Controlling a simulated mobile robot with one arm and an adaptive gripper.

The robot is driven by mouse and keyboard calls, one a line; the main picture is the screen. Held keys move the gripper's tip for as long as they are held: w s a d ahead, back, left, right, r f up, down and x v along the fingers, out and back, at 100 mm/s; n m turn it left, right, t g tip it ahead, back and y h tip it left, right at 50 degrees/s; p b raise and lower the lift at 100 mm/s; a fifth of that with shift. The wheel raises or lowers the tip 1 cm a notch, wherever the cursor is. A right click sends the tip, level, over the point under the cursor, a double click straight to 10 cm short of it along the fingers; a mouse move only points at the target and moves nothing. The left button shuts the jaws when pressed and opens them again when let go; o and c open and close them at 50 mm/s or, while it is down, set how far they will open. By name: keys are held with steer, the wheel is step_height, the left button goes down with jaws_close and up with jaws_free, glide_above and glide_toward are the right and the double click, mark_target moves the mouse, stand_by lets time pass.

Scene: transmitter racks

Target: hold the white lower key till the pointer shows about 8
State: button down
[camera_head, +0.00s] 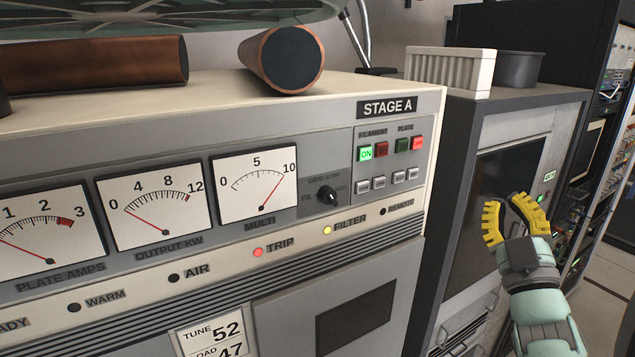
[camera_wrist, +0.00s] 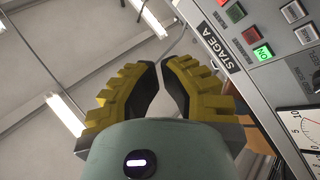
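Several white keys (camera_head: 379,182) sit in a row on the STAGE A panel, under the lit green ON button and the red and dark green buttons. The OUTPUT KW meter (camera_head: 155,204) and PLATE AMPS meter (camera_head: 45,235) have pointers near the low end. My gripper (camera_head: 505,199) is right of the panel, well apart from the keys, empty, with a narrow gap between its yellow fingertips; it also shows in the wrist view (camera_wrist: 160,66).
A selector knob (camera_head: 327,195) sits left of the keys. TRIP (camera_head: 258,252) glows red and FILTER (camera_head: 327,230) yellow. A copper-coloured cylinder (camera_head: 282,60) lies on the cabinet top. A dark rack (camera_head: 480,190) stands behind my gripper; the floor is open at far right.

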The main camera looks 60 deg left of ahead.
mark_target(379, 183)
steer(key=s+a+f+n+g+h, duration=0.2)
steer(key=a+h, duration=0.3)
steer(key=a, duration=0.5)
steer(key=shift+s+a+f+g+b, duration=0.3)
steer(key=shift+s+f, duration=0.05)
steer(key=shift+f, duration=0.3)
steer(key=shift+w+a+b, duration=0.15)
steer(key=shift+a+b, duration=0.8)
steer(key=shift+a, duration=1.3)
steer(key=shift+w+a+b, duration=0.15)
steer(key=shift+a+b, duration=0.8)
steer(key=shift+a, duration=1.25)
steer(key=shift+w+d, duration=0.1)
steer(key=shift+a+b, duration=0.4)
steer(key=shift+a, duration=0.05)
